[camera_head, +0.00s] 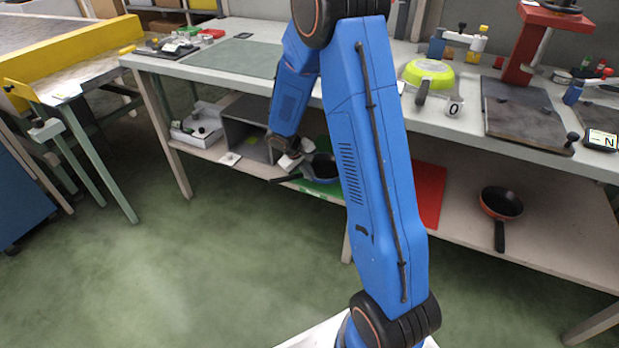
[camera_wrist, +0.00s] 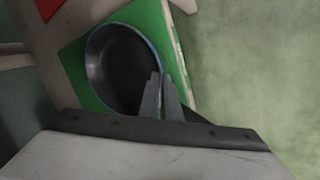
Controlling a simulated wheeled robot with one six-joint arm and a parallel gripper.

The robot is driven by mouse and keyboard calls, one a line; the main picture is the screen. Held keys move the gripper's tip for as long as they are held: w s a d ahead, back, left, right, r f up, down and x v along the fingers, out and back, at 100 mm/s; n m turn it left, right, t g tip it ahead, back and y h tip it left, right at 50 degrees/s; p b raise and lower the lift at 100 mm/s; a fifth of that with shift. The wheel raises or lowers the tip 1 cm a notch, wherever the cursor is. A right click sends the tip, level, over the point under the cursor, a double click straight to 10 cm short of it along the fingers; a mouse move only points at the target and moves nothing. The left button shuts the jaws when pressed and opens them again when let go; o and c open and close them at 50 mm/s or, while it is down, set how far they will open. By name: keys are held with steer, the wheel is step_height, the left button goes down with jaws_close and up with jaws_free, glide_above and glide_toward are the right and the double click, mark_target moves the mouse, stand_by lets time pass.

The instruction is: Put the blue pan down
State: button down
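The blue pan (camera_head: 323,167), with a dark inside, is over the green mat (camera_head: 325,190) on the lower shelf, partly hidden by my arm. Its dark handle points left. In the wrist view the pan (camera_wrist: 122,68) looks level within the green mat (camera_wrist: 92,100); whether it touches the mat is hard to tell. My gripper (camera_head: 292,160) is at the handle side of the pan. In the wrist view the two grey fingers (camera_wrist: 162,90) are close together at the rim where the handle starts, and look shut on the handle, which is mostly hidden.
A red mat (camera_head: 430,195) lies right of the green one on the shelf. An orange pan (camera_head: 502,203) sits further right. A grey open box (camera_head: 248,130) stands left. The floor in front is clear.

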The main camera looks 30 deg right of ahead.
steer(key=shift+f, duration=0.75)
steer(key=c, duration=2)
jaws_free()
steer(key=shift+f, duration=0.1)
steer(key=v, duration=1.2)
